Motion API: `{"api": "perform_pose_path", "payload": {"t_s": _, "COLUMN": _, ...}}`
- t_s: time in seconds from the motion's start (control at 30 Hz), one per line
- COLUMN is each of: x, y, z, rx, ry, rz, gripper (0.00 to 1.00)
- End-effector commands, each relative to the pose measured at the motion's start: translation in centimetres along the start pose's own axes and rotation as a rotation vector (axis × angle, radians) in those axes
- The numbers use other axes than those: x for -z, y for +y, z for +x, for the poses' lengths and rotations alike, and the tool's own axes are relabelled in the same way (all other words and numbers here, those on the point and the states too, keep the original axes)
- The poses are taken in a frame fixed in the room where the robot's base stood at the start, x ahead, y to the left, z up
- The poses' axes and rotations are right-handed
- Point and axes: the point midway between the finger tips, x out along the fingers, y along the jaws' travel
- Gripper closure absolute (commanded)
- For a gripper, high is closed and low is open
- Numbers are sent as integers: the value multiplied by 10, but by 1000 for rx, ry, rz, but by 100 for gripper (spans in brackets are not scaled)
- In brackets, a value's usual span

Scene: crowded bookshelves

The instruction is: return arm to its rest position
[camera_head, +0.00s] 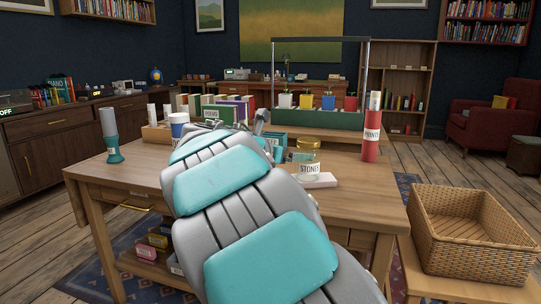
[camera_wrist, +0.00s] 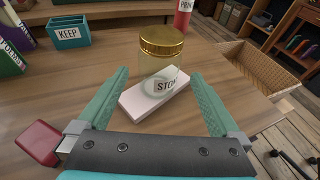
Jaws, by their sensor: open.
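My gripper (camera_wrist: 160,105) is open and empty in the wrist view, with its two green fingers spread above the table. A glass jar labelled STONES (camera_wrist: 160,62) with a gold lid stands upright on a pale flat block (camera_wrist: 128,98), just beyond and between the fingers in the picture. I cannot tell the exact gap to the jar. The jar also shows in the head view (camera_head: 306,158), right of my grey and teal arm. My arm reaches forward over the wooden table (camera_head: 345,190).
A red PRINTS tube (camera_head: 371,135) stands at the table's right. A wicker basket (camera_head: 440,240) sits lower right. A teal KEEP box (camera_wrist: 68,32), books (camera_wrist: 12,45), a cup (camera_head: 179,122) and a teal-based item (camera_head: 112,140) stand on the table. A red object (camera_wrist: 40,140) lies beside the left finger.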

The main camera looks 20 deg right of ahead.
Motion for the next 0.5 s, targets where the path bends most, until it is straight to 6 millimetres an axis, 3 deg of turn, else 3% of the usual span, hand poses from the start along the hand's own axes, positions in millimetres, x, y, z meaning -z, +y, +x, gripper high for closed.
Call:
{"api": "perform_pose_path", "payload": {"t_s": 0.13, "x": 2, "y": -7, "z": 0, "rx": 9, "ry": 14, "rz": 26, "gripper": 0}}
{"api": "perform_pose_path", "payload": {"t_s": 0.23, "x": 10, "y": -32, "z": 0, "rx": 47, "ry": 71, "rz": 133, "gripper": 0}}
{"api": "perform_pose_path", "payload": {"t_s": 0.37, "x": 41, "y": -94, "z": -10, "rx": 162, "ry": 211, "rz": 409, "gripper": 0}}
{"api": "perform_pose_path", "payload": {"t_s": 0.5, "x": 95, "y": -163, "z": -39, "rx": 351, "ry": 376, "rz": 763, "gripper": 0}}
